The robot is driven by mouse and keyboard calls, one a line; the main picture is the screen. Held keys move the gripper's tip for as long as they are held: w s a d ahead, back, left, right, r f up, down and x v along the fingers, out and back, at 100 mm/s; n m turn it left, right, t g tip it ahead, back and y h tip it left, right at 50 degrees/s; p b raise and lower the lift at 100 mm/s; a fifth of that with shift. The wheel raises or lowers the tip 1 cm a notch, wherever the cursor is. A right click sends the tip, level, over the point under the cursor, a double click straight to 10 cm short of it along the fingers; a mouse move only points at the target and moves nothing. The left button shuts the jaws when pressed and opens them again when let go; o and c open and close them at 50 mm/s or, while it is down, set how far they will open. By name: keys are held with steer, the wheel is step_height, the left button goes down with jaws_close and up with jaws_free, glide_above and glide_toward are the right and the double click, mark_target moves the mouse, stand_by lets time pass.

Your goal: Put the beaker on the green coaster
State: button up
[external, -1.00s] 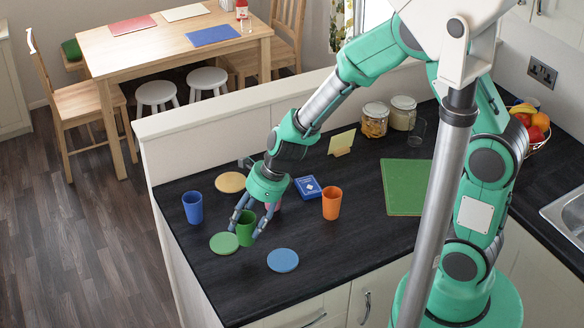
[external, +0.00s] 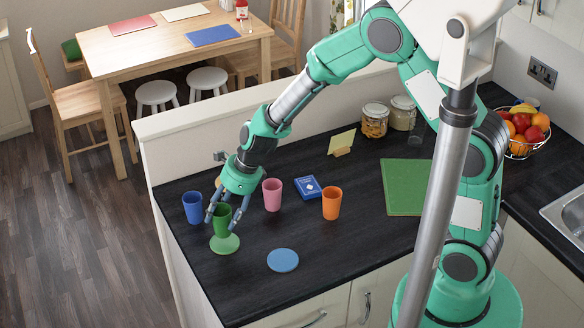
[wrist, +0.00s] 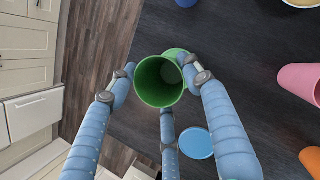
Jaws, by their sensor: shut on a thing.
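The green beaker (external: 222,219) is upright in my gripper (external: 220,212), whose fingers are shut around it. The wrist view looks into its open mouth (wrist: 158,82), with the fingers on its sides. The green coaster (external: 226,246) lies flat on the dark counter near its left end. The beaker is over the coaster's back part and hides some of it. I cannot tell whether its base touches the coaster or is slightly above it.
A blue beaker (external: 193,207) stands close on the left. A pink beaker (external: 272,195) and an orange beaker (external: 331,203) stand to the right. A blue coaster (external: 283,260) lies in front. A blue card box (external: 308,187) and a green board (external: 405,186) lie farther right.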

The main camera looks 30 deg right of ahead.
mark_target(223, 223)
steer(key=shift+f+b, duration=0.65)
steer(key=shift+f, duration=1.1)
steer(key=o, duration=1.1)
steer(key=shift+f, duration=0.1)
steer(key=shift+d+r, duration=0.15)
steer(key=shift+r, duration=0.55)
steer(key=p+v, duration=0.3)
steer(key=v, duration=0.8)
